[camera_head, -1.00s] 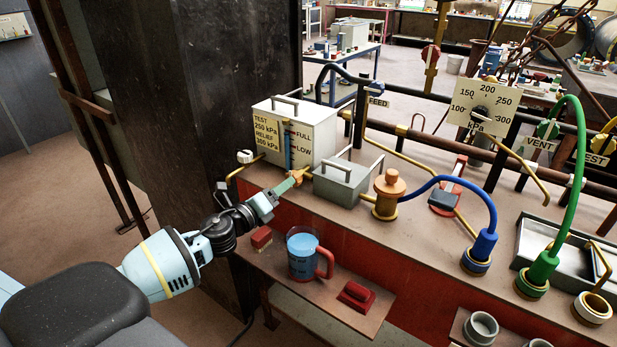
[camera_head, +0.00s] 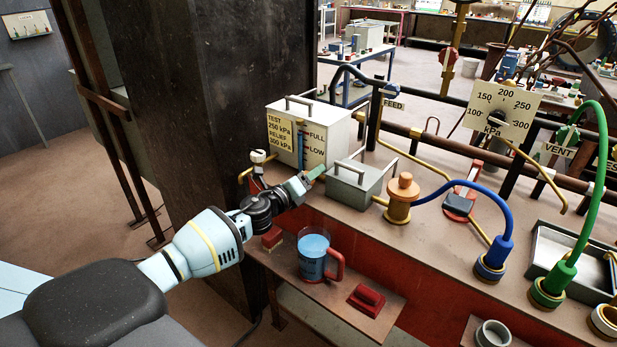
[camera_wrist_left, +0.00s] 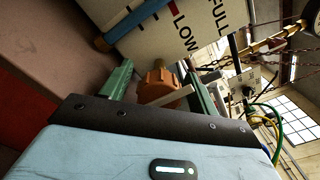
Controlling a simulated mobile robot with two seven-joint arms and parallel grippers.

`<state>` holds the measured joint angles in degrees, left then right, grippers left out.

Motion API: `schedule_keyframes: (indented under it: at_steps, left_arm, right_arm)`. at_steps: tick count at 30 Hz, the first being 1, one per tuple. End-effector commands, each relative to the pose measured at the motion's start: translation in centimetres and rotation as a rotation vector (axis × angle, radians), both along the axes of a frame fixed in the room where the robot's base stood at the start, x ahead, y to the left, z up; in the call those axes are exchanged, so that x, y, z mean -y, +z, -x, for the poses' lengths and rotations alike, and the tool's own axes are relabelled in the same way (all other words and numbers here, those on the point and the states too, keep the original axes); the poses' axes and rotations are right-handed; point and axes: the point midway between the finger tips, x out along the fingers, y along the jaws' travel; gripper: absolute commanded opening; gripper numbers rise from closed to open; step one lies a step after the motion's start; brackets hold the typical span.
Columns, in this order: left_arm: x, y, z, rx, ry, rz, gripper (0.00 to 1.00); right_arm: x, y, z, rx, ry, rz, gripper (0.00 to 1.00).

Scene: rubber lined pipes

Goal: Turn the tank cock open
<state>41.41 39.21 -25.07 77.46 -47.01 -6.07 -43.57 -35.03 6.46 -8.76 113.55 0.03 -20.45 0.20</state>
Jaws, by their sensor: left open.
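The tank is a cream box (camera_head: 283,112) with FULL and LOW marks, standing on the bench at the back left. My left gripper (camera_head: 308,180) is at the foot of its front face. In the left wrist view, the green fingers of my left gripper (camera_wrist_left: 160,90) are apart. An orange-brown knob-like part, apparently the tank cock (camera_wrist_left: 154,76), shows between them, with a pale bar across its near side. I cannot tell whether the fingers touch it. The cock is hidden behind my gripper in the head view. My right gripper is not in view.
A grey lidded box (camera_head: 352,186) stands close right of the gripper, with a brass fitting (camera_head: 401,195) beyond. A blue-filled jug (camera_head: 312,258) and a red block (camera_head: 366,299) stand on the lower shelf. A dark pillar (camera_head: 215,110) rises behind my arm.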

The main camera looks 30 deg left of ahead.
Motion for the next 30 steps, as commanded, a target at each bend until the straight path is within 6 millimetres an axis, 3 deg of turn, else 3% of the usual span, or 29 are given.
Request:
schedule_keyframes:
  at_steps: [5,15,30]
  left_arm:
    - [0.01,0.01,0.00,0.000,0.000,0.000,0.60]
    - [-0.01,0.01,0.03,0.000,0.000,0.000,0.16]
    - [-0.04,0.09,0.02,-0.010,0.000,0.142,0.16]
  right_arm:
    - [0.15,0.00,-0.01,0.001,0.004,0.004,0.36]
    - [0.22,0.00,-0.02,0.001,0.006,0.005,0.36]
    - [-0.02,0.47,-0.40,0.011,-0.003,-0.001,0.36]
